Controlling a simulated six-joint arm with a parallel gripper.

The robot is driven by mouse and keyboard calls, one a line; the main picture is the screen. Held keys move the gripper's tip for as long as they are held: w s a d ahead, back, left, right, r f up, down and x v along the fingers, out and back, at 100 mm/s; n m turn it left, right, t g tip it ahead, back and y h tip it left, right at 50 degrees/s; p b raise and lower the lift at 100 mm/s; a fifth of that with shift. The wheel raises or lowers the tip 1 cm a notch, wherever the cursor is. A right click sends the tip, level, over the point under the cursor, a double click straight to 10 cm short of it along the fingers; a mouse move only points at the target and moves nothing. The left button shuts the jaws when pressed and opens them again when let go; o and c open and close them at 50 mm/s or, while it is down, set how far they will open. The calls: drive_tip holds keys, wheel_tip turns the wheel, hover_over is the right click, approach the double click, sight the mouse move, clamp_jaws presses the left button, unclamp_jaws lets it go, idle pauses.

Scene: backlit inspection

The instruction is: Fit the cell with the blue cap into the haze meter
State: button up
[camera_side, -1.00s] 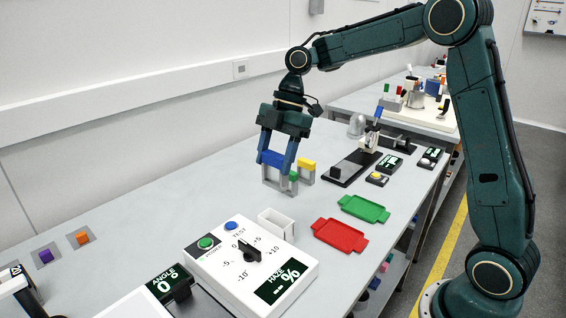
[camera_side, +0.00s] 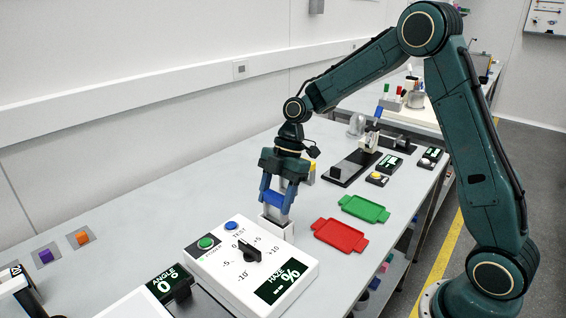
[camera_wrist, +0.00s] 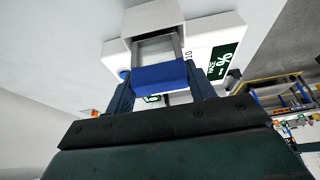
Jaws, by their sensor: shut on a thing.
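My gripper (camera_side: 276,200) is shut on the cell with the blue cap (camera_wrist: 160,76). The cell is upright, its clear body (camera_wrist: 157,48) below the cap. In the side view it is right over the white open-topped holder (camera_side: 277,230) at the back edge of the haze meter (camera_side: 220,262). The cell's lower end meets the holder's opening; I cannot tell how far inside it is. The wrist view shows the holder (camera_wrist: 153,16) just beyond the clear body, in line with it. The meter's display reads HAZE % with dashes.
Red (camera_side: 340,236) and green (camera_side: 366,209) trays lie to the right. A yellow-capped cell (camera_side: 312,167) shows partly behind my gripper. A black bench fixture (camera_side: 352,168) stands farther back. An angle display (camera_side: 167,285) is at front left. The bench left of the meter is largely clear.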

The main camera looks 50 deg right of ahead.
sight(273, 220)
drive_tip(key=shift+f, duration=1.5)
drive_tip(key=shift+f, duration=0.15)
drive_tip(key=o, duration=1.3)
drive_tip(key=v, duration=1.2)
